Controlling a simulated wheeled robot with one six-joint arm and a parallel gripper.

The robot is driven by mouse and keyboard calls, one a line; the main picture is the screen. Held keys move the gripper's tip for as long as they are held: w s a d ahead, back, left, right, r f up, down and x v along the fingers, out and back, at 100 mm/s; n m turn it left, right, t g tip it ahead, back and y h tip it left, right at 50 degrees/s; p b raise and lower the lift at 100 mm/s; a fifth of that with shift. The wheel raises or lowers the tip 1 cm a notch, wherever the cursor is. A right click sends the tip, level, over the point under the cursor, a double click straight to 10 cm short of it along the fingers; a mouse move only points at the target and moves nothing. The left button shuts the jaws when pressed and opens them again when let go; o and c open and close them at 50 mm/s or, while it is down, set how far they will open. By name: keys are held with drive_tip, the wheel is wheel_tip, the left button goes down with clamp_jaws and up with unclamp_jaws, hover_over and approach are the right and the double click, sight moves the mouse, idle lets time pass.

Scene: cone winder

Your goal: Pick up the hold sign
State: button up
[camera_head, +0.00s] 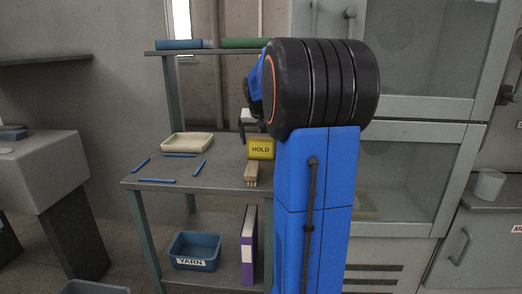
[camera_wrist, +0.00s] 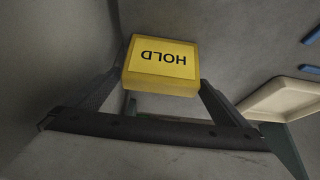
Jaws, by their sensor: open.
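The yellow hold sign (camera_head: 261,149) stands on the worktable (camera_head: 205,185), just left of my blue arm in the head view. In the wrist view the hold sign (camera_wrist: 161,64) appears upside down, between the two dark fingers of my gripper (camera_wrist: 158,95). The fingers are spread, one to each side of the sign, and I cannot tell whether they touch it. In the head view my gripper (camera_head: 250,128) is just above and left of the sign, partly hidden by my arm.
A cream tray (camera_head: 187,143) and several blue sticks (camera_head: 157,181) lie on the table's left part. A wooden brush (camera_head: 252,173) lies in front of the sign. A blue yarn bin (camera_head: 195,252) and a purple binder (camera_head: 248,245) stand on the lower shelf.

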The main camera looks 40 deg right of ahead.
drive_tip(key=shift+c, duration=0.3)
drive_tip(key=c, duration=0.9)
